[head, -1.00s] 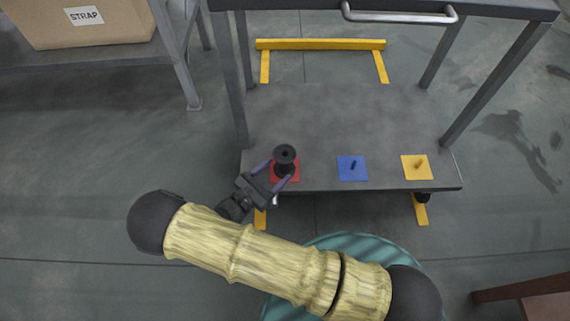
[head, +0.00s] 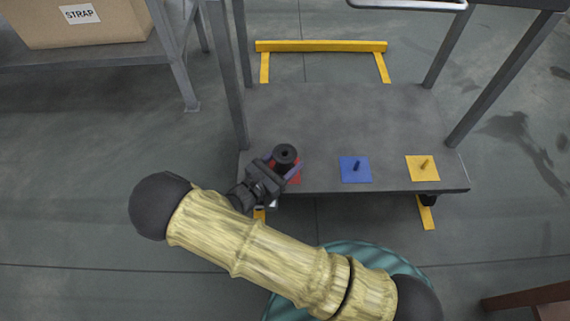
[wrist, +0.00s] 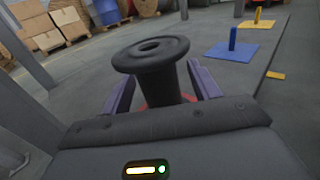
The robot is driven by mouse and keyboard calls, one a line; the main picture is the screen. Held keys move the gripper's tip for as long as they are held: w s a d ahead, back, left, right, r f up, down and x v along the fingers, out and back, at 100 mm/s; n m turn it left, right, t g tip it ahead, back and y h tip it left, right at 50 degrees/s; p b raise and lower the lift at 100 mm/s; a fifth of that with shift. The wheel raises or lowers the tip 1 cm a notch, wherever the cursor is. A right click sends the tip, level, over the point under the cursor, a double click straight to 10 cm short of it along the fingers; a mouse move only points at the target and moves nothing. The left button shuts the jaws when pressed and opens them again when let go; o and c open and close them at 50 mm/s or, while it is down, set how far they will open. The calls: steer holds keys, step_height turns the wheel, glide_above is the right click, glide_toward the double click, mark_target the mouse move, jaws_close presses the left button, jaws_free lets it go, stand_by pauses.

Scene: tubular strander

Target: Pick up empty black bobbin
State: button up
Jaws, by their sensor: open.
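The empty black bobbin (head: 285,155) stands upright on the red square (head: 296,178) on the cart's lower shelf, near its front left. In the wrist view the bobbin (wrist: 152,58) shows its top flange with a centre hole and a bare barrel. My gripper (head: 282,168) is open, with its purple fingers to either side of the bobbin. In the wrist view the gripper (wrist: 160,88) has one finger left and one right of the barrel, below the top flange. Visible gaps remain beside the barrel, and its lower end is hidden by the gripper body.
A blue square with a peg (head: 356,169) and a yellow square with a peg (head: 422,168) lie to the right on the shelf (head: 340,120). Cart legs (head: 228,75) rise at the sides. A box marked STRAP (head: 85,22) sits on a rack at the upper left.

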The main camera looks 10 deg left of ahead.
stand_by(0.4)
steer(key=c, duration=1.1)
steer(key=shift+r, duration=0.1)
step_height(320, 180, up, 10)
steer(key=p, duration=0.7)
